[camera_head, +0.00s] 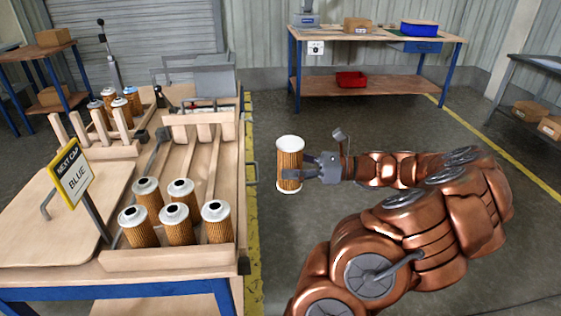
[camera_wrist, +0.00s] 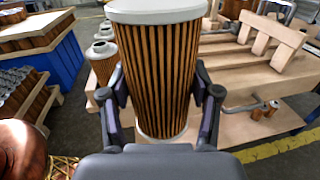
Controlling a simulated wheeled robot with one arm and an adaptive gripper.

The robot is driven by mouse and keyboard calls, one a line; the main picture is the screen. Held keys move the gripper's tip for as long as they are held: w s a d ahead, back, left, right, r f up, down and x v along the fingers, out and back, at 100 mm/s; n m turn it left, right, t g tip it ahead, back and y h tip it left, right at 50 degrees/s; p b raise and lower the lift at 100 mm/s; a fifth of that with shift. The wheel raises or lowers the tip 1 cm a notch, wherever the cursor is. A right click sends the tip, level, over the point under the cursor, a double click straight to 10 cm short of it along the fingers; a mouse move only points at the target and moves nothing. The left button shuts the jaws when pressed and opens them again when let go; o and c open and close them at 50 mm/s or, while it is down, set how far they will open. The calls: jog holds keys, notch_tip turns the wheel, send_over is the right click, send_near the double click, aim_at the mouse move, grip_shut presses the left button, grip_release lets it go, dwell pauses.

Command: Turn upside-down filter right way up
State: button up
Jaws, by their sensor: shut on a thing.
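My gripper (camera_head: 326,168) is shut on a filter (camera_head: 289,165), a pleated brown cylinder with pale end caps. It holds the filter upright in the air, to the right of the wooden rack, over the floor. The filter's upper cap looks plain and closed, without the raised hole that the racked filters show. In the wrist view the filter (camera_wrist: 160,75) stands between the two fingers, which press on its sides. Several filters (camera_head: 175,226) stand in the front of the rack (camera_head: 165,258), each with a holed cap on top. The held filter's underside is hidden.
More filters (camera_head: 122,110) stand in a second rack behind. A workbench (camera_head: 378,35) with a blue bin (camera_head: 419,28) and a red bin (camera_head: 351,79) is at the back. The floor between is clear.

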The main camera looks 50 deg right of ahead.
jog(key=p+v, duration=0.4)
jog(key=v, duration=0.6)
jog(key=shift+s, duration=0.15)
jog(key=shift+m+p, duration=3.5)
jog(key=shift+p, duration=5)
